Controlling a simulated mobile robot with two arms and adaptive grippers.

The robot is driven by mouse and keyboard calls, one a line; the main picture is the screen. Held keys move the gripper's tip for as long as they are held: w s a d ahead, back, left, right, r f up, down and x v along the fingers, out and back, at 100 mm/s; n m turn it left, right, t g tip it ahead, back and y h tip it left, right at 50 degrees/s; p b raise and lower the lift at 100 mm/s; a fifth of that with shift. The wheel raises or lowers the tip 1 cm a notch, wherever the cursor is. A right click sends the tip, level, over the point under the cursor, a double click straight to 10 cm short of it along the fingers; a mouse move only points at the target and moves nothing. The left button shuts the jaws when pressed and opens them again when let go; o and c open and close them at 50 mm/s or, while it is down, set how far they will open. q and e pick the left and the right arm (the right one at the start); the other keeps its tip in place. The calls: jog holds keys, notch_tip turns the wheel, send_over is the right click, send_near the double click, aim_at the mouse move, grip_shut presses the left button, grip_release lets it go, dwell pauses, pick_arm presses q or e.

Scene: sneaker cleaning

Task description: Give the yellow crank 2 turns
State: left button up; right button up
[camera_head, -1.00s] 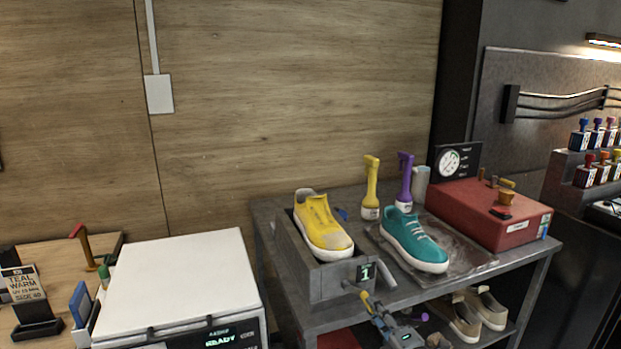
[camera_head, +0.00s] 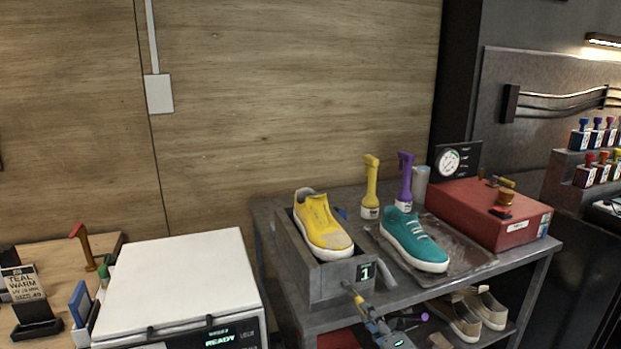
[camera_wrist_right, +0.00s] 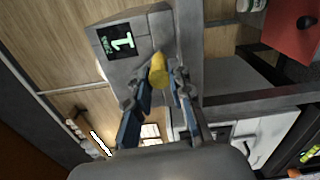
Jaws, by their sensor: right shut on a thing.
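The yellow crank (camera_head: 348,286) sticks out from the front of a grey box (camera_head: 314,282) on the metal table. In the right wrist view its yellow knob (camera_wrist_right: 158,72) sits between my fingertips. My right gripper (camera_head: 360,304) is shut on this knob, below the display. The display (camera_head: 366,271) on the box front reads 1, and it also shows in the right wrist view (camera_wrist_right: 122,40). A yellow sneaker (camera_head: 322,224) rests on the box. The crank's arm is mostly hidden. My left gripper is not in view.
A teal sneaker (camera_head: 413,241) lies on a tray (camera_head: 470,261) right of the box. Yellow (camera_head: 370,188) and purple (camera_head: 405,184) bottles stand behind. A red box (camera_head: 487,217) is at the right. Beige shoes (camera_head: 484,306) sit on the lower shelf.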

jog(key=shift+s+a+f, duration=0.3)
jog(key=shift+a+f, duration=0.1)
jog(key=shift+a, duration=0.25)
jog(key=shift+s+a+f+p, duration=0.1)
jog(key=shift+s+a+p, duration=0.1)
jog(key=shift+a, duration=0.2)
jog(key=shift+s+a+p, duration=0.1)
jog(key=shift+a+p, duration=0.1)
jog(key=shift+a, duration=0.2)
jog(key=shift+s+a+r+p, duration=0.1)
jog(key=shift+a+r+p, duration=0.1)
jog(key=shift+a+p, duration=0.15)
jog(key=shift+s+a+r+p, duration=0.1)
jog(key=shift+a+r+p, duration=0.1)
jog(key=shift+a, duration=0.25)
jog(key=shift+r, duration=0.15)
